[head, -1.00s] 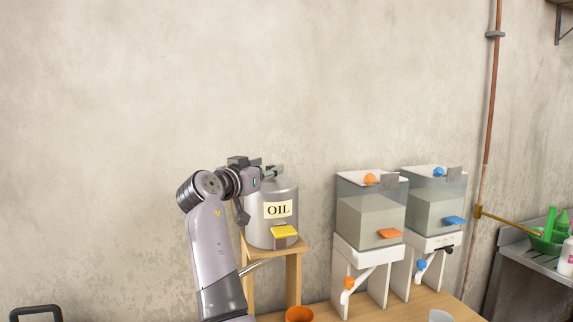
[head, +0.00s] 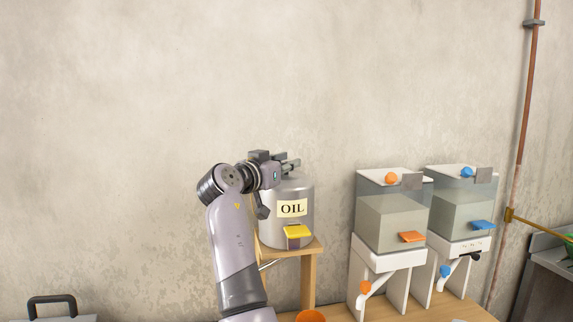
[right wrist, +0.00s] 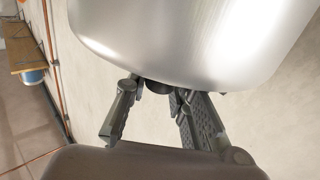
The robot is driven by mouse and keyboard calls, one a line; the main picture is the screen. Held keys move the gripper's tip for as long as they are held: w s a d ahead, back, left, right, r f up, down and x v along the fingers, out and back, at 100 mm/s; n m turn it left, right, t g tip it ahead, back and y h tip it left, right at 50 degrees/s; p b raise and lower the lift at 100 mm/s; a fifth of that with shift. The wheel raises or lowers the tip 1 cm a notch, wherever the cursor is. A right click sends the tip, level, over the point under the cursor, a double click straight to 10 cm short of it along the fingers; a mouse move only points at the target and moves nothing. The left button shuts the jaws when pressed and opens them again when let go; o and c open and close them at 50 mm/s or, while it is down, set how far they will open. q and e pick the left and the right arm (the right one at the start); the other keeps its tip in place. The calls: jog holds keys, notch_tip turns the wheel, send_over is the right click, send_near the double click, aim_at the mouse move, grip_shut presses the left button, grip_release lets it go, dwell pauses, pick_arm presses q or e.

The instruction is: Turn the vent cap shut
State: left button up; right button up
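A grey metal can marked OIL (head: 289,228) stands on a wooden stand, with a yellow lever (head: 298,231) low on its front. My right gripper (head: 291,164) is over the can's top. In the right wrist view, the gripper (right wrist: 156,92) has its two fingers apart. A small dark round part (right wrist: 158,88), perhaps the vent cap, shows between the fingertips at the edge of the can (right wrist: 190,40). I cannot tell whether the fingers touch it. In the head view my gripper and wrist hide the cap area. My left gripper is not in view.
Two clear tanks on white stands are to the right, one with an orange knob (head: 391,178), one with a blue knob (head: 467,172). An orange cup (head: 310,316) sits at the front of the wooden table (head: 440,312). A copper pipe (head: 525,110) runs down the wall.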

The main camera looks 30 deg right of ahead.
grip_shut()
